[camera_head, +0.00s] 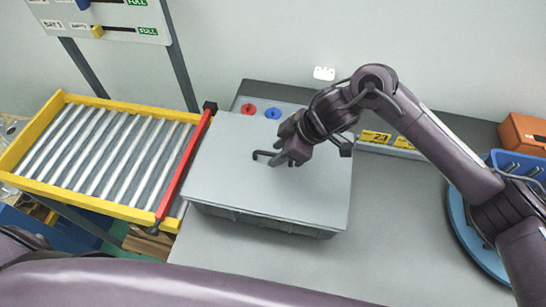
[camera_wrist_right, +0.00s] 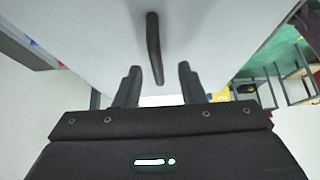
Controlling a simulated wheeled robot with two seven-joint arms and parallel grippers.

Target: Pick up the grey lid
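The grey lid (camera_head: 225,165) lies flat on a grey crate (camera_head: 262,222) on the table. A dark bar handle (camera_head: 266,154) stands out from the lid's top. My right gripper (camera_head: 280,159) is at this handle, above the lid. In the right wrist view the handle (camera_wrist_right: 154,48) points down the picture, and its near end lies between the two fingertips of my right gripper (camera_wrist_right: 158,76). The fingers are apart, with a gap on both sides of the handle. Contact with the handle does not show. My left gripper is out of view.
A roller conveyor (camera_head: 62,97) with yellow sides and a red end bar (camera_head: 186,168) stands left of the crate. Red and blue discs (camera_head: 248,109) lie behind the lid. A blue bin (camera_head: 510,160) and an orange box (camera_head: 524,134) stand at right. The table (camera_head: 400,230) right of the crate is clear.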

